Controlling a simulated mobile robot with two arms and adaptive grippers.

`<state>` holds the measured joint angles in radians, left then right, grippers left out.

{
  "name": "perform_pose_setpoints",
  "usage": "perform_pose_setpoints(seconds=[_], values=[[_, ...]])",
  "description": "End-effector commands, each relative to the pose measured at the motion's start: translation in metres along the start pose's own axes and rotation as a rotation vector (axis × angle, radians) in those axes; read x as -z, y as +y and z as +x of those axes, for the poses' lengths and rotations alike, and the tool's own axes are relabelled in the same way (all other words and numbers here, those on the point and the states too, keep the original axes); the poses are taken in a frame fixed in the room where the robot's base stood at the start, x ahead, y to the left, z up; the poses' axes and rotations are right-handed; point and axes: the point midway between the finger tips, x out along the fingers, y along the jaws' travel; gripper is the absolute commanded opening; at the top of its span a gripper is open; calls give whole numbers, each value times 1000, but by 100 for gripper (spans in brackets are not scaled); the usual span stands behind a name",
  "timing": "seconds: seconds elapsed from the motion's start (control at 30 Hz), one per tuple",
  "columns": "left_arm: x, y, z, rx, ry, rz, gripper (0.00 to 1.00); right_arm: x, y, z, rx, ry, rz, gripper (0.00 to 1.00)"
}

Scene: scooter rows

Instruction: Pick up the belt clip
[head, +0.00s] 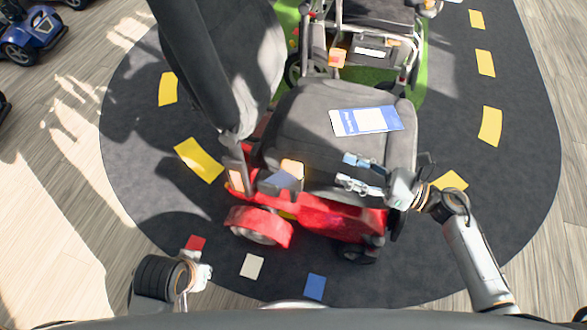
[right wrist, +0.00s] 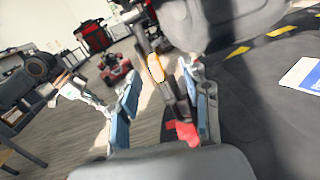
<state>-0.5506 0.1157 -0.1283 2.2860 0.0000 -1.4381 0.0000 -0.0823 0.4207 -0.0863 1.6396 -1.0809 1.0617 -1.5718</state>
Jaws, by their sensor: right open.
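I cannot make out the belt clip for sure. A small orange and grey-blue piece (head: 292,168) at the near left edge of the grey scooter seat (head: 300,125) may be it. In the right wrist view an orange piece (right wrist: 155,68) on a dark upright part shows beyond the jaws. My right gripper (head: 360,173) is open over the seat's near edge, its fingers pointing left, to the right of that piece and apart from it. It also shows in the right wrist view (right wrist: 165,112). My left gripper (head: 203,272) is low at the left; its jaws are too small to read.
The red scooter (head: 325,218) stands on a dark mat (head: 420,280) with yellow dashes. A blue and white card (head: 367,120) lies on its seat. Another scooter (head: 375,45) stands behind. Red, white and blue (head: 315,287) patches lie in front. Mat at the right is clear.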

Motion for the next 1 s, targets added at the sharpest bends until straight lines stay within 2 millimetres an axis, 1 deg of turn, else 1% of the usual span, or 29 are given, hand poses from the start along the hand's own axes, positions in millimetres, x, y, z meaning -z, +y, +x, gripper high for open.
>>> perform_pose_setpoints(seconds=[0.03, 0.1, 0.17, 0.27, 0.4, 0.5, 0.6, 0.77, 0.83, 1.0], values=[[0, 0, 0, 0, 0, 0, 0, 5, 4, -2, -36, 22, -36, 47], [0, 0, 1, 0, 0, 0, 0, 9, 9, -4, -73, 40, -70, 47], [0, 0, 1, 0, -1, 0, 0, 11, 11, -1, -88, 47, -83, 47], [-1, 0, 4, 0, -3, 0, 0, 11, 13, 13, -94, 46, -87, 47], [-2, 0, 9, -1, -6, 1, 0, 12, 16, 42, -93, 44, -86, 47], [-2, 1, 13, -1, -7, 1, 0, 13, 17, 60, -91, 44, -85, 47], [-2, 1, 15, -1, -8, 1, 0, 15, 18, 73, -92, 45, -83, 47], [-3, 1, 16, -1, -9, 1, 0, 16, 19, 83, -90, 46, -84, 47], [-3, 1, 16, -1, -9, 1, 0, 17, 20, 90, -90, 44, -83, 47], [-3, 1, 16, -2, -9, 0, 0, 23, 22, 116, -91, 43, -82, 47]])
